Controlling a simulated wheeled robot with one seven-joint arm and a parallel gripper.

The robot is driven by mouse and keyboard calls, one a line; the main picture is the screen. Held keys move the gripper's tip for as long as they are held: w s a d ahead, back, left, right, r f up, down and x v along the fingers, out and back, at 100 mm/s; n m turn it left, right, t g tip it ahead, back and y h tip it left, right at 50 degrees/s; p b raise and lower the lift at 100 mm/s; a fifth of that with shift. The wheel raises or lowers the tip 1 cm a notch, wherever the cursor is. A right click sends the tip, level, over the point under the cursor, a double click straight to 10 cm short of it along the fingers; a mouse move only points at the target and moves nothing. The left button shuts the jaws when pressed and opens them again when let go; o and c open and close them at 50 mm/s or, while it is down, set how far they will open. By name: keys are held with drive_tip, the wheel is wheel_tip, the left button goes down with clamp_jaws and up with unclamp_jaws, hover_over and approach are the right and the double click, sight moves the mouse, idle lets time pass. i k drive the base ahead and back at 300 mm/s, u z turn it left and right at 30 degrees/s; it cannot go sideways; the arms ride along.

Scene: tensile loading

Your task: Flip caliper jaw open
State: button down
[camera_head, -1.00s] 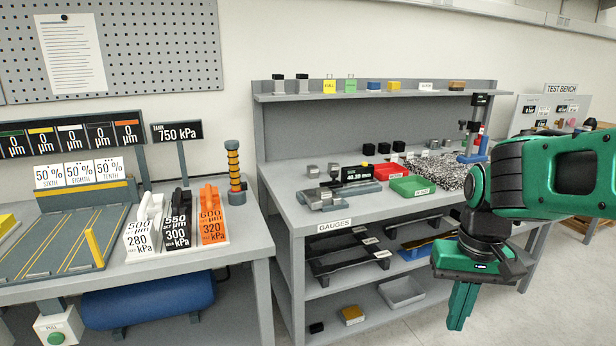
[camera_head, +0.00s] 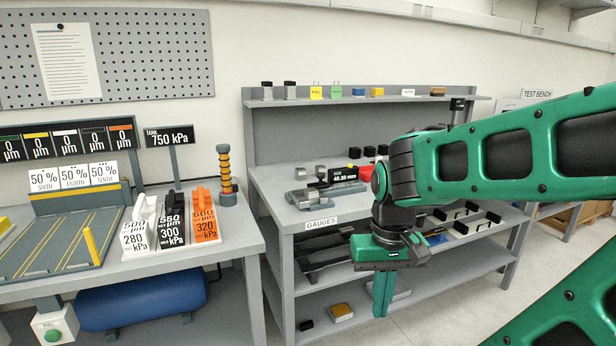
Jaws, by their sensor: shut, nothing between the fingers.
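The caliper (camera_head: 325,190) lies on the top of the gauges bench, left of my arm. My gripper (camera_head: 381,312) points down in front of the bench, to the right of the caliper and lower than the bench top. Its green fingers are together with nothing between them. My arm hides the right part of the bench top.
The gauges bench (camera_head: 309,222) has lower shelves holding dark trays and a yellow block (camera_head: 341,312). Left is a table with white, black and orange lever blocks (camera_head: 204,217) and a spring post (camera_head: 227,175). An upper shelf (camera_head: 360,100) holds small blocks. Open floor lies right.

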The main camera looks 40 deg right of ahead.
sight(322, 199)
drive_tip(key=i, duration=1)
